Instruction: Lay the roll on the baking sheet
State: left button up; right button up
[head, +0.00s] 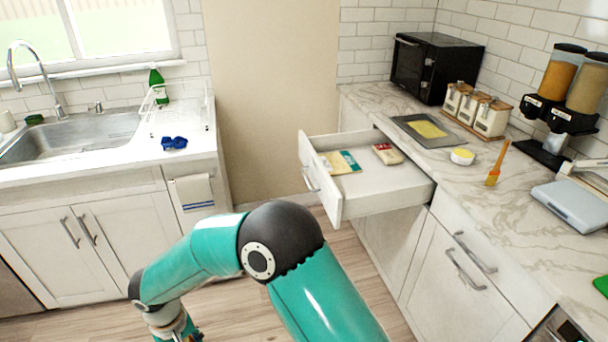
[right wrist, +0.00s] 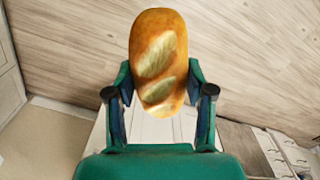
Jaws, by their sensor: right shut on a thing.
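The roll (right wrist: 158,45) is a golden-brown loaf with pale scores on its crust. It shows in the right wrist view, between the fingers of my right gripper (right wrist: 160,82), which is shut on it. Wood floor lies behind the roll in that view. The baking sheet appears to be the flat dark grey tray (head: 402,121) on the right counter in the head view, with a flat yellow piece (head: 427,129) on it. The roll is not visible in the head view. My left gripper is not in view.
A drawer (head: 385,198) below the counter stands open, with packets (head: 341,162) inside. A black microwave (head: 430,68), canisters (head: 476,108), a small yellow-topped bowl (head: 462,156), a brush (head: 496,166), a scale (head: 575,204) and dispensers (head: 568,95) stand around the counter. A sink (head: 75,137) is at left.

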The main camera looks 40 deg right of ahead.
aim_at(431, 132)
jog(key=z, duration=0.1)
jog(key=k, duration=0.35)
jog(key=z, duration=1.1)
jog(key=i, duration=1)
jog(key=z, duration=0.05)
